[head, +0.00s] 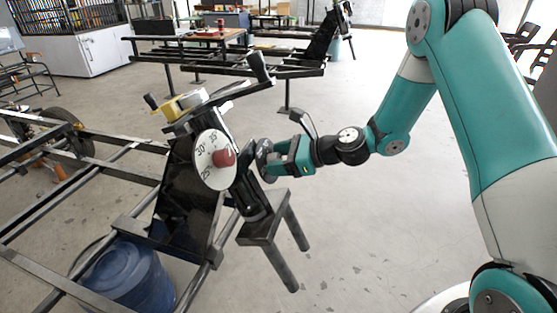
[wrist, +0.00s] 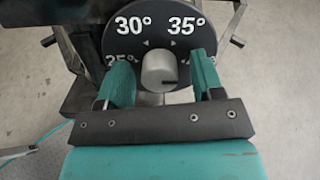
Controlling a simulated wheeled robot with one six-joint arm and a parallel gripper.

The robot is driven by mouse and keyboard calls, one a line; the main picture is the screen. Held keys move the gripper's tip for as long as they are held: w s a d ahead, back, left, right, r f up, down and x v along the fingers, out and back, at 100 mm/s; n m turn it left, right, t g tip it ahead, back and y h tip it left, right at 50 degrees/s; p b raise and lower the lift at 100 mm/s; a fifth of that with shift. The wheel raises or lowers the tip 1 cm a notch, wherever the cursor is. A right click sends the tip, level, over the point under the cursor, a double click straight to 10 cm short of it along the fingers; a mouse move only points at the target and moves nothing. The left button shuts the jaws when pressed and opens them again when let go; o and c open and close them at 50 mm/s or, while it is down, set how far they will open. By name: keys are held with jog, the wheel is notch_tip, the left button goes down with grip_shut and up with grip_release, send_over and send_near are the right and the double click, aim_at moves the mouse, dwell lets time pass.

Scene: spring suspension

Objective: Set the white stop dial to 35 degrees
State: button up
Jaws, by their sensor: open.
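My gripper is at a second, dark dial (head: 263,150), right of the white one. In the wrist view this dark dial (wrist: 220,38) shows 30° upper left, 35° upper right and a partly covered 25°. My open teal fingers stand either side of its light grey knob (wrist: 158,68), with small gaps. A dark mark is at the knob's lower right.
A black lever with a knob (head: 259,67) rises above the dials, and a yellow part (head: 180,106) sits behind the white dial. A blue barrel (head: 125,272) stands below the rails. A dark stand (head: 265,230) is under my gripper.

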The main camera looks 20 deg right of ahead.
jog(key=c, duration=0.9)
jog(key=shift+n, duration=0.4)
jog(key=n+p, duration=0.1)
jog(key=n, duration=0.4)
jog(key=shift+n, duration=0.3)
jog(key=n, duration=0.5)
jog(key=shift+b, duration=0.4)
jog(key=shift+n, duration=0.4)
jog(key=o, duration=0.9)
